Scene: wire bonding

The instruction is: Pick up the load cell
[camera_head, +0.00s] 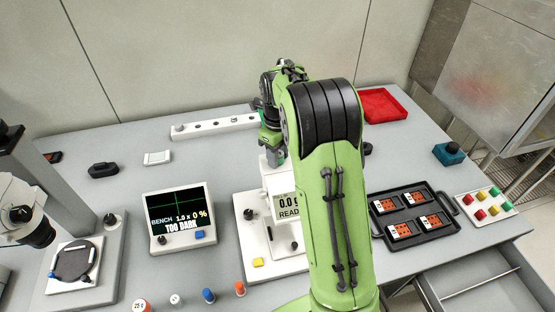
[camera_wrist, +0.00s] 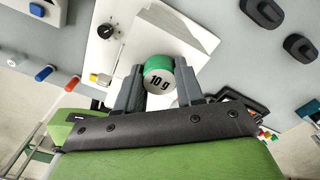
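A short cylinder with a green top and a white band marked "10 g" (camera_wrist: 159,80) sits between the two fingers of my gripper (camera_wrist: 160,72) in the wrist view. It looks like the load cell. Both fingers appear to touch its sides, so my gripper looks shut on it. In the head view my gripper (camera_head: 273,153) is over the back of the white tester (camera_head: 258,215), whose screen reads "0.0 g" and "READ", the rest cut off by my arm.
A white rail with holes (camera_head: 215,126) lies behind on the bench. A "TOO DARK" monitor (camera_head: 180,217) and a microscope stage (camera_head: 75,262) stand left. A round "25 g" piece (camera_head: 141,306) is at the front. A black tray (camera_head: 437,234) and a red tray (camera_head: 385,104) are right.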

